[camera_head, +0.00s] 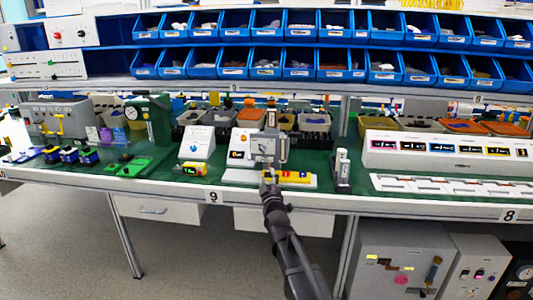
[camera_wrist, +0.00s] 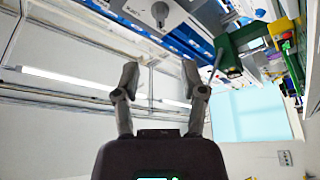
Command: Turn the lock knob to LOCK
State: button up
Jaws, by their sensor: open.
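I cannot read a LOCK mark or tell the knob's setting. In the head view a grey upright device (camera_head: 266,147) stands on the green bench, but its knob is too small to make out. My gripper (camera_wrist: 160,76) is open and empty, its two fingers spread apart below the knob in the wrist view, not touching it. In the head view my arm reaches up to just in front of this device.
A long white panel (camera_head: 447,150) lies further right. Blue bins (camera_head: 265,66) line the shelf behind.

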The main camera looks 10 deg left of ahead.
aim_at(263, 152)
jog(key=p+x, duration=0.3)
jog(key=x, duration=1)
jog(key=shift+w+p, duration=0.3)
